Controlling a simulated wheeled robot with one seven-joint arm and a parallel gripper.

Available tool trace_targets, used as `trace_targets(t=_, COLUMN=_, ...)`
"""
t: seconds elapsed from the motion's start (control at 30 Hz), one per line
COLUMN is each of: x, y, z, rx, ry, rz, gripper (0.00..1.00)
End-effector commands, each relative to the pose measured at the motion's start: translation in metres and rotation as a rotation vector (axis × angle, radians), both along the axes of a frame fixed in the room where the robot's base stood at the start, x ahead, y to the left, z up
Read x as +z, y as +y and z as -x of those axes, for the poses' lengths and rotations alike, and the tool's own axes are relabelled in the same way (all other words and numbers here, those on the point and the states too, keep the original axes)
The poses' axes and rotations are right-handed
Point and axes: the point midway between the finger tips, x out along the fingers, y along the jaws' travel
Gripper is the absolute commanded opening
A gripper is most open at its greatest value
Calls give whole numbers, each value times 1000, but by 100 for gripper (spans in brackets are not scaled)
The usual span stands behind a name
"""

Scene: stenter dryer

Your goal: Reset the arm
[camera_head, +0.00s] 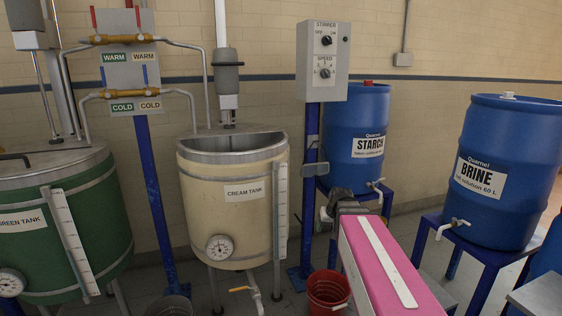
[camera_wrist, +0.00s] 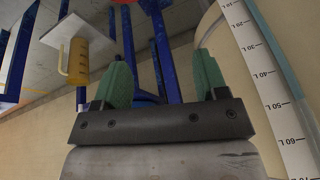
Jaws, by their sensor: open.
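My gripper (camera_wrist: 163,72) is open in the wrist view, with two green fingers spread apart and nothing between them. In the head view my pink arm reaches in from the bottom right, and its dark far end lies right of the cream tank (camera_head: 205,190) and in front of the starch drum (camera_head: 357,112). The fingers cannot be made out clearly there. In the wrist view a white litre scale (camera_wrist: 270,90) on a pale curved wall runs close along the right side of the gripper.
A stirrer control box (camera_head: 323,75) stands on a blue post. The green tank (camera_head: 95,215) is at left, the brine drum (camera_head: 505,150) at right. A red bucket (camera_head: 328,288) sits on the floor below my arm. A yellow jug (camera_wrist: 78,62) shows in the wrist view.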

Motion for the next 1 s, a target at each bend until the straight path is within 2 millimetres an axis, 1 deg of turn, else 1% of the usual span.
trace_targets(t=0.03, x=-18, y=1, z=19, rx=-5, ry=42, rz=10, gripper=66)
trace_targets(t=0.2, x=-69, y=0, z=69, rx=-25, ry=173, rz=55, gripper=66)
trace_targets(t=0.3, x=-92, y=-1, z=95, rx=-36, ry=239, rz=81, gripper=66)
trace_targets(t=0.43, x=-112, y=-3, z=121, rx=-48, ry=300, rz=108, gripper=66)
trace_targets(t=0.5, x=-118, y=-3, z=129, rx=-51, ry=320, rz=117, gripper=66)
trace_targets(t=0.6, x=-123, y=-4, z=134, rx=-54, ry=334, rz=124, gripper=66)
trace_targets(t=1.0, x=-123, y=-4, z=135, rx=-54, ry=336, rz=125, gripper=66)
